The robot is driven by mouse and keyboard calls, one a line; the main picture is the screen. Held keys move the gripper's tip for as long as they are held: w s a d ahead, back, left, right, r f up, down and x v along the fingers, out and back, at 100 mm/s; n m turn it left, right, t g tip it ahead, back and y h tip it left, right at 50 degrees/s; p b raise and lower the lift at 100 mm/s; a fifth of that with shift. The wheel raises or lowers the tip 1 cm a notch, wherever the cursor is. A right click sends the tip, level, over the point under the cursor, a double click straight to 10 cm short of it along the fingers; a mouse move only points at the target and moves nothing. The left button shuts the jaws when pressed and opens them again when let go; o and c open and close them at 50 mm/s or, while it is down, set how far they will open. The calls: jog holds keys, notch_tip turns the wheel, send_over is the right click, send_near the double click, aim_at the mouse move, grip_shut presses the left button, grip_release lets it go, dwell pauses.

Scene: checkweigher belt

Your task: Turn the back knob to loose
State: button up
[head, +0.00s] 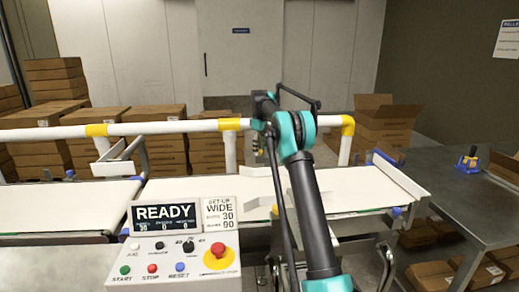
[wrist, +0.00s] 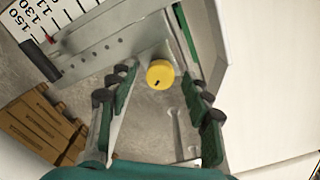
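A round yellow knob (wrist: 160,73) shows in the upper middle of the wrist view, with a small dark mark on its face. It sits at the end of a grey metal bracket (wrist: 105,45). My gripper (wrist: 158,92) is open and empty, its dark green finger pads on either side of the knob in the picture. I cannot tell how far the knob is from the fingers, and no contact shows.
A numbered scale (wrist: 45,30) with a red pointer lies beside the bracket. A white rail (head: 180,127) with yellow joints crosses behind the belt (head: 185,202). The control panel (head: 175,262) reads READY; its card (head: 220,215) says SET UP WIDE. Cartons (head: 160,140) are stacked behind.

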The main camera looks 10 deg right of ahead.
aim_at(260, 150)
notch_tip(260, 150, up, 12)
dwell(0.8)
jog(key=shift+s, duration=0.1)
